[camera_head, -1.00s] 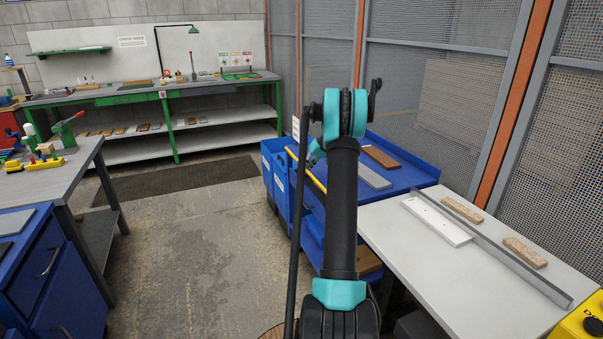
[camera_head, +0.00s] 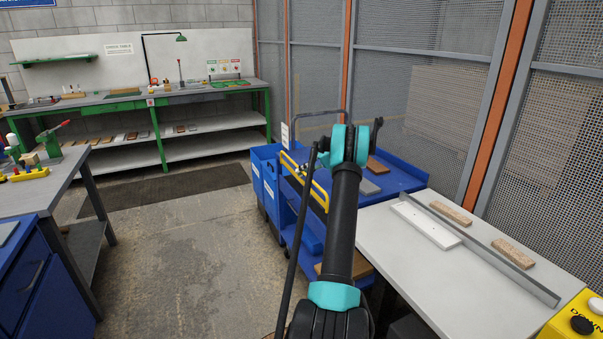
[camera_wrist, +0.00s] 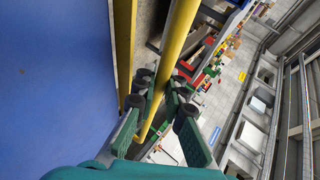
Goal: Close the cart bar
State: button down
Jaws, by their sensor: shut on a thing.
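The blue cart (camera_head: 405,178) stands right of centre in the head view, beside the white table. Its yellow bar (camera_head: 318,193) shows at the cart's near left side as a looped rail, partly covered by my arm. In the wrist view, my gripper (camera_wrist: 162,92) is shut on the yellow bar (camera_wrist: 178,35), with dark-padded green fingers on both sides of it. A second yellow length (camera_wrist: 123,45) runs beside the blue cart surface (camera_wrist: 50,80) there. My arm hides the fingers in the head view.
The white table (camera_head: 400,255) at right holds a white tray (camera_head: 425,224), a metal rail and two brown boards (camera_head: 513,253). A workbench (camera_head: 60,175) stands at left, a green-framed bench (camera_head: 150,100) at the back. The floor (camera_head: 190,240) between is clear.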

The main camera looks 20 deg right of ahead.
jog(key=shift+f, duration=0.1)
jog(key=c, duration=1.9)
grip_release()
jog(key=shift+d, duration=0.1)
jog(key=shift+o, duration=0.2)
jog(key=v, duration=1.2)
